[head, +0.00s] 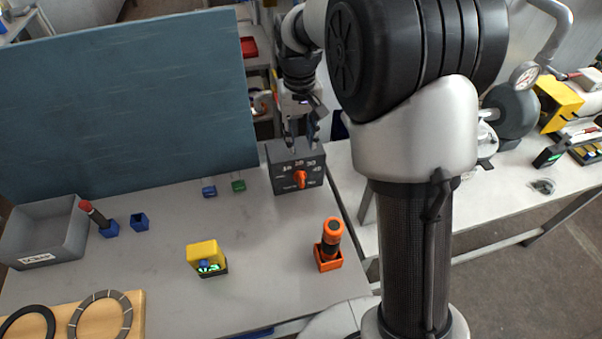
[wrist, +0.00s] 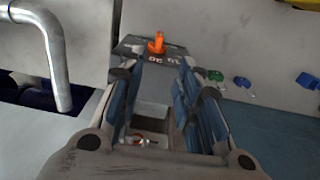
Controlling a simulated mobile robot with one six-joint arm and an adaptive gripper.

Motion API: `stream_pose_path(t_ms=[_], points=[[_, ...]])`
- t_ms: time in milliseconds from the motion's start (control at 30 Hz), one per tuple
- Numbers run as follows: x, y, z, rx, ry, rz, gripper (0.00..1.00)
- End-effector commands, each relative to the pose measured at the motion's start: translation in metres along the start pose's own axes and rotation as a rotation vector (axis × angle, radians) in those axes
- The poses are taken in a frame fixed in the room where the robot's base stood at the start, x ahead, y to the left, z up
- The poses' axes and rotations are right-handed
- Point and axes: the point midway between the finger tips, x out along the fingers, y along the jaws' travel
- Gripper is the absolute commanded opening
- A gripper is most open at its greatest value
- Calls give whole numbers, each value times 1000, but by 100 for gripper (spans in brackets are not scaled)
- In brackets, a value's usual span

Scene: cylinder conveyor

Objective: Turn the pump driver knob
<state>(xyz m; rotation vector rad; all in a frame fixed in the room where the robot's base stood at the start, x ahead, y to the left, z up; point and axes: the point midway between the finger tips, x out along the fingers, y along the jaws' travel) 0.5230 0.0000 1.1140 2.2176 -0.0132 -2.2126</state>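The pump driver is a dark grey box (head: 283,154) at the back right of the table, with white numerals on its sloped face. Its orange knob (head: 300,179) stands out from that face. In the wrist view the knob (wrist: 156,44) shows beyond the fingertips, on the dark panel (wrist: 130,48). My gripper (head: 303,138) is just above and behind the box in the head view. Its two blue-padded fingers (wrist: 156,80) are spread apart with nothing between them. The knob is clear of both fingers in the wrist view.
A blue-grey partition (head: 130,100) stands behind the table. Small green (head: 238,185) and blue (head: 209,190) pieces lie left of the box. A yellow block (head: 204,254) and a grey bin (head: 75,240) are further left.

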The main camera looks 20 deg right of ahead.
Motion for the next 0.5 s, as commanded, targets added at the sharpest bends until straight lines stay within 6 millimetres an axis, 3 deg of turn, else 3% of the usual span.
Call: stream_pose_path(t_ms=[500], points=[[114, 0, 2, 1, -6, -3, 32]])
